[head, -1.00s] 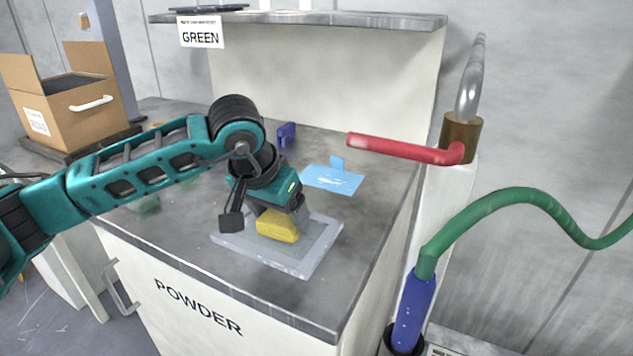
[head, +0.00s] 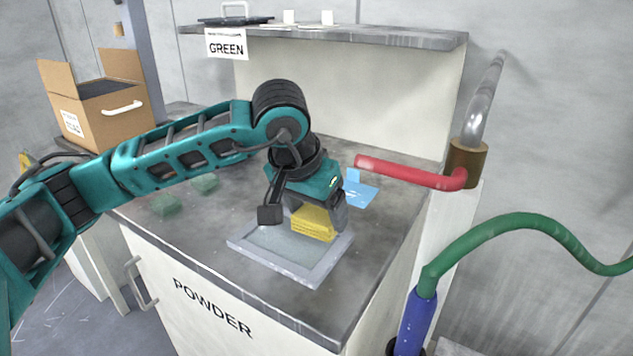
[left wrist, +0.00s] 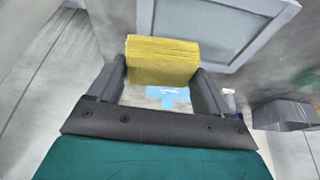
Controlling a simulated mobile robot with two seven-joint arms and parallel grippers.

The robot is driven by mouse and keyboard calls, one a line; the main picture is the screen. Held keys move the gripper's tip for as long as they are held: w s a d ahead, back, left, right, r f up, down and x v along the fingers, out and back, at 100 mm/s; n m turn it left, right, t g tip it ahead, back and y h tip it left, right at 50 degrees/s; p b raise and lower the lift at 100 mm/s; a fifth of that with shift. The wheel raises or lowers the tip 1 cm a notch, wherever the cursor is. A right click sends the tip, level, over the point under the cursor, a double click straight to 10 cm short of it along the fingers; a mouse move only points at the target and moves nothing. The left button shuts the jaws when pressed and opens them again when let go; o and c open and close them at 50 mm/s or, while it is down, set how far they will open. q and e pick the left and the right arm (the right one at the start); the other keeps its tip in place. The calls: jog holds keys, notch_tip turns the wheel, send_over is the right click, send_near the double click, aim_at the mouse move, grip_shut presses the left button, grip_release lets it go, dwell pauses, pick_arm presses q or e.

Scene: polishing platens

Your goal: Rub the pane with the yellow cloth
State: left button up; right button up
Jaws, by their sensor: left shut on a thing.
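The pane (head: 268,240) lies flat in a pale grey frame on the counter; it also shows at the top of the left wrist view (left wrist: 215,25). My left gripper (head: 316,212) is shut on the yellow cloth (head: 314,224), a folded block, over the right back part of the pane. In the left wrist view the cloth (left wrist: 162,60) sits between the two fingers (left wrist: 163,88). The cloth looks raised above the pane; a touch along its lower edge cannot be told. My right gripper is not in view.
A blue card (head: 360,193) lies behind the pane. Green translucent blocks (head: 165,204) lie left on the counter (head: 225,283). A red pipe handle (head: 410,174) juts over the counter's right side. A cardboard box (head: 110,112) stands back left. A green hose (head: 520,225) is at right.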

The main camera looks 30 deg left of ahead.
pick_arm(q)
jog(key=shift+r+p, duration=0.7)
jog(key=shift+r, duration=0.8)
